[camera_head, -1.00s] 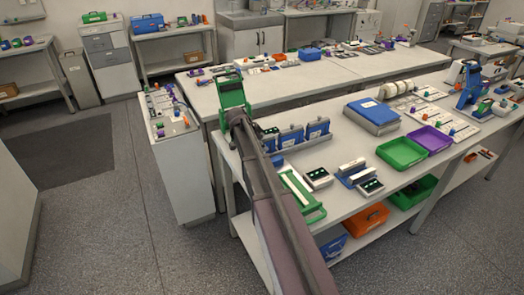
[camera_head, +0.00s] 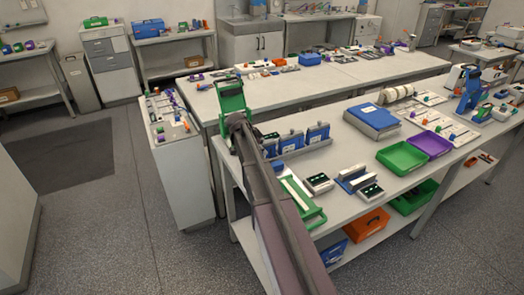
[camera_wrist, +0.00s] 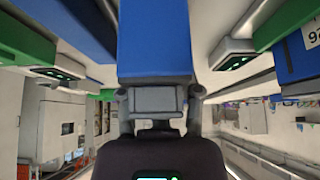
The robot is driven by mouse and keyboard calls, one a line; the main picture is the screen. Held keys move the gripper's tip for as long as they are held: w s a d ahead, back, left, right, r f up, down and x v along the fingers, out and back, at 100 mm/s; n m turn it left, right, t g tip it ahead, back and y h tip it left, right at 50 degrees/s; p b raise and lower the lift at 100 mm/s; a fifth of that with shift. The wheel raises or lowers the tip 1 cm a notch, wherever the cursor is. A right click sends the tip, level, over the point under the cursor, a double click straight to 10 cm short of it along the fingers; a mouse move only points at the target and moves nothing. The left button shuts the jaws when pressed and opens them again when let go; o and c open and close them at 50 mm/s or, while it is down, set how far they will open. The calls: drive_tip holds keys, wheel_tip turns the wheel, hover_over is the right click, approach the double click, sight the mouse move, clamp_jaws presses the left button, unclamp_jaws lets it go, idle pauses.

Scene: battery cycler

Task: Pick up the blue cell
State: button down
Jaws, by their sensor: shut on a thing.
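In the head view, several blue cells (camera_head: 292,139) stand upright in a row on the near bench, the leftmost partly behind my arm.
In the wrist view, other blue and green bodies stand close at left (camera_wrist: 75,25) and right (camera_wrist: 295,58). In the head view, the bench holds small black-and-white units (camera_head: 318,183), a blue case (camera_head: 372,120), a green tray (camera_head: 402,158) and a purple tray (camera_head: 431,144).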

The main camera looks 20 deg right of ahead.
drive_tip(key=shift+r, duration=0.2)
wheel_tip(320, 180, up, 10)
drive_tip(key=p, duration=0.9)
drive_tip(key=shift+f+p, duration=0.25)
drive_tip(key=shift+p, duration=0.1)
idle(0.5)
